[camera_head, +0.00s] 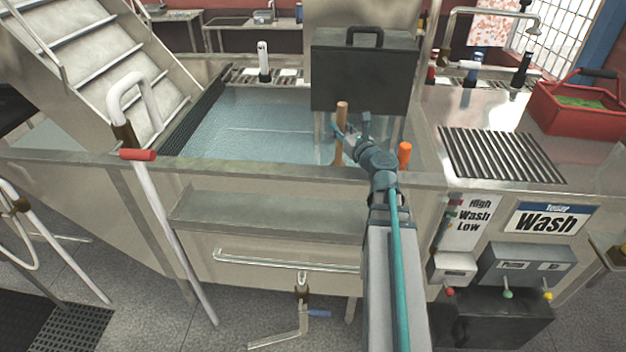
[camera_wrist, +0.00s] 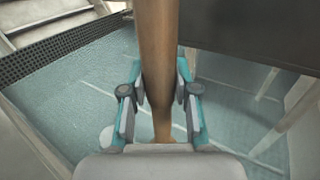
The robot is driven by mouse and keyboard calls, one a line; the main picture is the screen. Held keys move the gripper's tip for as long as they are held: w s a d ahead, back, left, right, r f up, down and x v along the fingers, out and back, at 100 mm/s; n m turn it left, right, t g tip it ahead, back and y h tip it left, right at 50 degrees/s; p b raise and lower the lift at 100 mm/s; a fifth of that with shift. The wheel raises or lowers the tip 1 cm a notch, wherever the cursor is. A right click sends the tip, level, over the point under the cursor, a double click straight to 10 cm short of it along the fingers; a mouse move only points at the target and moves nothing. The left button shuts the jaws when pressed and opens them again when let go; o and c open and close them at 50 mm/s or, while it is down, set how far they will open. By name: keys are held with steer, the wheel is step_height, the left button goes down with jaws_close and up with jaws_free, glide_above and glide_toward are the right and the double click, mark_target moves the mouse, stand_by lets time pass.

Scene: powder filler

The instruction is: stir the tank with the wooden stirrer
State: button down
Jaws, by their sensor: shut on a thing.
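The wooden stirrer (camera_head: 341,117) stands upright at the right part of the tank, in front of the dark box. My gripper (camera_head: 350,134) is shut on its shaft from the right. In the wrist view, my gripper (camera_wrist: 160,100) has a finger on each side of the stirrer (camera_wrist: 158,40). The stirrer's lower part goes down toward the water, and its lower end is hard to make out. The tank (camera_head: 255,172) holds pale blue water (camera_head: 240,125), which also fills much of the wrist view (camera_wrist: 80,105).
A dark box with a handle (camera_head: 362,72) stands over the tank's back right. An orange-topped handle (camera_head: 404,154) is right of my gripper. A metal counter (camera_head: 480,115) with a grate and a red toolbox (camera_head: 575,108) is on the right. Stairs (camera_head: 85,60) rise at left.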

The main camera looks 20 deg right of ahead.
steer(key=w+a, duration=0.4)
steer(key=w, duration=0.5)
steer(key=w+a+p, duration=0.1)
steer(key=a, duration=1.1)
steer(key=shift+w+p, duration=0.3)
steer(key=shift+w, duration=0.1)
stand_by(0.4)
steer(key=shift+r, duration=0.15)
step_height(320, 180, up, 19)
steer(key=p, duration=1.8)
steer(key=shift+r, duration=0.2)
stand_by(1.8)
